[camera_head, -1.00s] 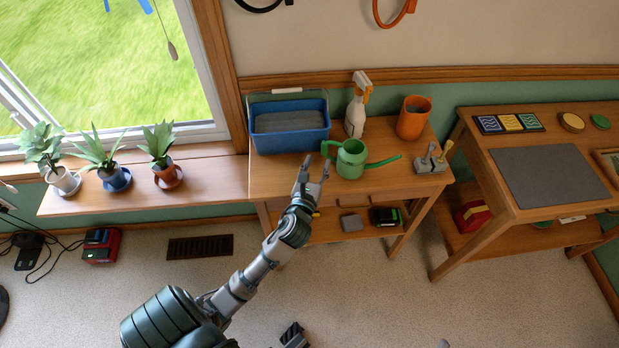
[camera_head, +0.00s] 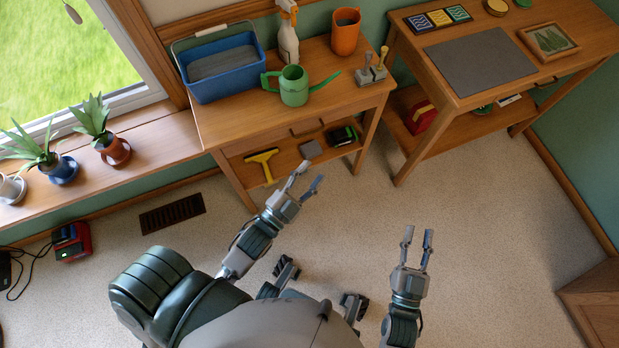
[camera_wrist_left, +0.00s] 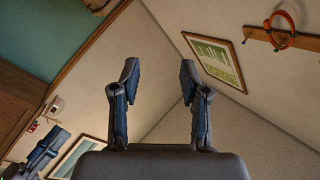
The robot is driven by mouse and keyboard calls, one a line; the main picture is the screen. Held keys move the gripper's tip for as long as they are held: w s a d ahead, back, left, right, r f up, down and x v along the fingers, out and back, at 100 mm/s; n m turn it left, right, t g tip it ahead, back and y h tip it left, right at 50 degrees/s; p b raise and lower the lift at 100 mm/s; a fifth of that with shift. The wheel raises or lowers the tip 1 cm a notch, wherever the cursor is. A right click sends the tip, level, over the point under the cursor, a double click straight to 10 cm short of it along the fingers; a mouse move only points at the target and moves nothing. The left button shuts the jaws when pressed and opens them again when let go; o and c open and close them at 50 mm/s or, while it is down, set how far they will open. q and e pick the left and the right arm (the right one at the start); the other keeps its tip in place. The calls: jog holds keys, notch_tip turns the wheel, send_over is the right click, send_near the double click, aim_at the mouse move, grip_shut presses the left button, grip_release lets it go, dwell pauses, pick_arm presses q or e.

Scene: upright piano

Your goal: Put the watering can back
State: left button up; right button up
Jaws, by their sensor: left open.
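The green watering can (camera_head: 294,86) stands upright on the wooden table (camera_head: 222,128), in front of the white spray bottle. Its handle points left and its spout right. My left gripper (camera_head: 306,178) is open and empty, in front of the table and apart from the can. In the left wrist view its two fingers (camera_wrist_left: 158,85) are spread with nothing between them, and the can is not in that view. My right gripper (camera_head: 418,240) is open and empty, over the carpet at the right.
A blue tub (camera_head: 222,72), a spray bottle (camera_head: 288,32), an orange pot (camera_head: 345,32) and small hand tools (camera_head: 370,70) share the tabletop. A yellow squeegee (camera_head: 262,164) lies on the lower shelf. Potted plants (camera_head: 98,125) line the sill.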

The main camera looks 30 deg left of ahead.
pick_arm(q)
jog(key=s+n, duration=0.1)
jog(key=n, duration=0.1)
jog(key=s+d+r+n, duration=0.1)
jog(key=n, duration=0.2)
jog(key=s+d+r+n+t+h, duration=0.1)
jog(key=n, duration=0.2)
jog(key=shift+r, duration=0.1)
